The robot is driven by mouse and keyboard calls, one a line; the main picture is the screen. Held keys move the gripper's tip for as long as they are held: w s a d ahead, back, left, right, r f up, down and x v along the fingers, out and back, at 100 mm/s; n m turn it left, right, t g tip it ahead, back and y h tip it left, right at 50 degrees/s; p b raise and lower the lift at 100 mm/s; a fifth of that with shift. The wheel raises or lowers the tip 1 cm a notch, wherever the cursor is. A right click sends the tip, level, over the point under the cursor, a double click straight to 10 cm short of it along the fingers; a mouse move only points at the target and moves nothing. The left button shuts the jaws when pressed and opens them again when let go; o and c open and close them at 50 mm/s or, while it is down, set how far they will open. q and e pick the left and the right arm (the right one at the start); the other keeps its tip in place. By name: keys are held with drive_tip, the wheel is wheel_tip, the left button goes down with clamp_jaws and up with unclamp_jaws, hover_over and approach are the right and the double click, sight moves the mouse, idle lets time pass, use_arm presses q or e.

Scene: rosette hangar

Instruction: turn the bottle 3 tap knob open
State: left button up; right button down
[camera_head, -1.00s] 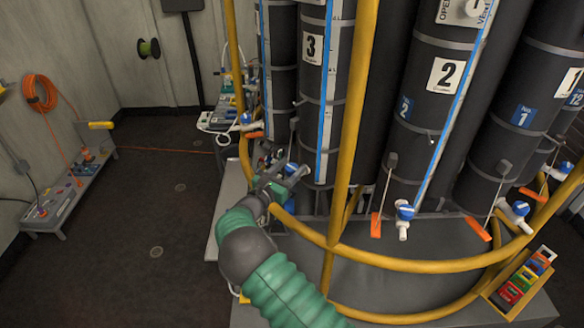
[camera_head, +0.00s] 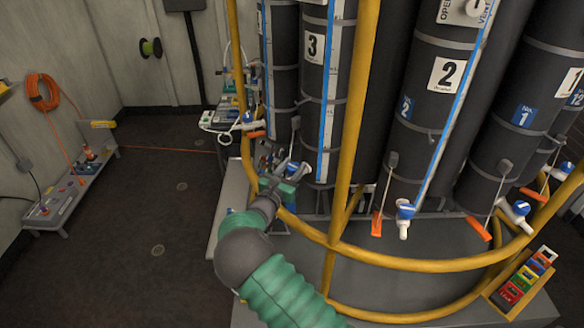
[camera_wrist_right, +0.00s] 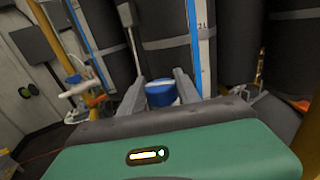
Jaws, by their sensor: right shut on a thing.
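Bottle 3 (camera_head: 309,110) is a dark cylinder with a white "3" label and a blue level strip. My right gripper (camera_head: 293,169) is at the foot of this bottle, in front of its tap. In the right wrist view the blue tap knob (camera_wrist_right: 160,94) sits between the two grey fingers (camera_wrist_right: 161,88), which are shut on it. In the head view the gripper mostly hides the knob and tap. My left gripper is in neither view.
A yellow rail (camera_head: 420,266) curves around the bottles, with a yellow post (camera_head: 352,130) just right of my right gripper. Bottle 2 (camera_head: 428,110) has its own blue-knobbed tap (camera_head: 404,210). A box of coloured items (camera_head: 520,283) stands at lower right. The floor at left is mostly clear.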

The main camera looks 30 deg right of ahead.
drive_tip(key=n+t+y, duration=0.2)
drive_tip(key=t, duration=0.1)
drive_tip(key=shift+s+d+n, duration=0.1)
drive_tip(key=shift+d+n, duration=0.05)
drive_tip(key=shift+n, duration=0.25)
drive_tip(key=shift+r+n+t+y+p, duration=0.1)
drive_tip(key=shift+n+t+y+p, duration=0.35)
drive_tip(key=shift+y, duration=0.25)
drive_tip(key=n+t+y+p, duration=0.1)
drive_tip(key=y+p, duration=0.1)
drive_tip(key=p, duration=0.2)
drive_tip(key=r+n+t+y+p, duration=0.1)
drive_tip(key=n+t+y+p, duration=0.1)
drive_tip(key=p, duration=0.1)
drive_tip(key=shift+r+y+p, duration=0.1)
drive_tip(key=shift+y+p, duration=0.3)
drive_tip(key=n+y+p, duration=0.1)
drive_tip(key=y+p, duration=0.1)
drive_tip(key=p, duration=0.2)
drive_tip(key=f+n+t+y+p, duration=0.1)
drive_tip(key=n+y+p, duration=0.1)
drive_tip(key=p, duration=0.2)
drive_tip(key=shift+f+n+y+p, duration=0.15)
drive_tip(key=shift+n+y+p, duration=0.2)
drive_tip(key=shift+y+p, duration=0.25)
